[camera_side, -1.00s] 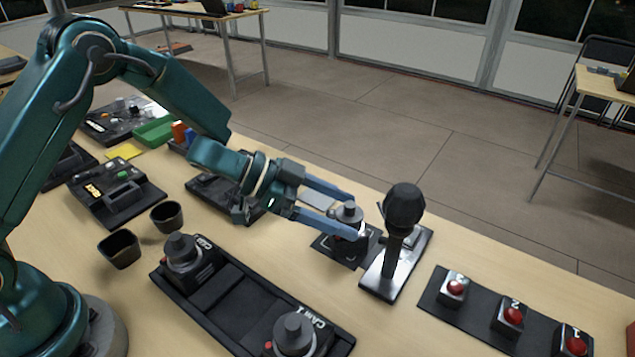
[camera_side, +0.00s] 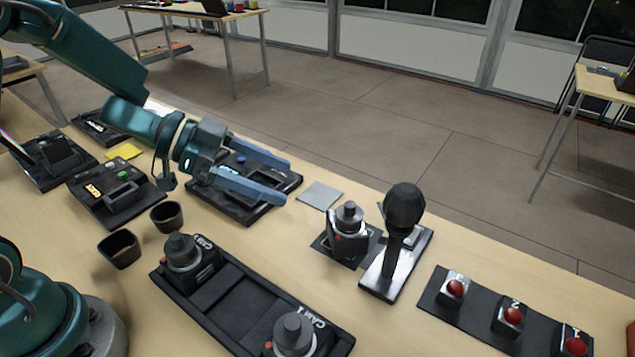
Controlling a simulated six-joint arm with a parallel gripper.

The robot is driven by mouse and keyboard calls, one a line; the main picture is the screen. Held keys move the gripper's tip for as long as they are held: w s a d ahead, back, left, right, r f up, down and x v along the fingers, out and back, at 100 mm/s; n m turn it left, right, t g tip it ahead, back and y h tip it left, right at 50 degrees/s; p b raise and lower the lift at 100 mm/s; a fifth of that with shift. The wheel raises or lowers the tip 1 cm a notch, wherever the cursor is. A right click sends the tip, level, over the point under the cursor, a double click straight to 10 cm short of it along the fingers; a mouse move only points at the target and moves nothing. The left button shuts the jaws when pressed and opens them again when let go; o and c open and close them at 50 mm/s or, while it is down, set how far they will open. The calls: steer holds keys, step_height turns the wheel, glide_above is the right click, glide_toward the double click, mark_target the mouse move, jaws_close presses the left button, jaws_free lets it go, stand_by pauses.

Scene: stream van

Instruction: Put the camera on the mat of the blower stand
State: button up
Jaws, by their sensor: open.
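The mat adjoins the base of the blower stand (camera_side: 380,284), which carries a black blower (camera_side: 404,207) with a round bulb. My gripper (camera_side: 287,183) is open and empty, to the left of the camera and clear of it, above a black device (camera_side: 244,212). Two similar cameras stand in a long black tray (camera_side: 236,300), one at the CAM end (camera_side: 181,252) and one at the CAM 1 end (camera_side: 294,332).
A grey square pad (camera_side: 320,195) lies behind the camera. Two black cups (camera_side: 119,249) stand at the left, near a control box (camera_side: 114,200). A black strip (camera_side: 482,318) with several red buttons lies at the right front. Bare tabletop lies between tray and mat.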

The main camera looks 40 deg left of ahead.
steer(key=w+a+r+n+t+y, duration=0.2)
steer(key=a+r+n+t+y, duration=0.45)
steer(key=a+r+y, duration=0.3)
steer(key=s+d+f+n+g, duration=0.2)
steer(key=s+g, duration=0.2)
steer(key=s, duration=0.5)
steer(key=s+d+f+n+g, duration=0.2)
steer(key=s+d+f+g, duration=0.1)
steer(key=s, duration=0.6)
steer(key=shift+s+n+g, duration=0.35)
steer(key=shift+g, duration=0.2)
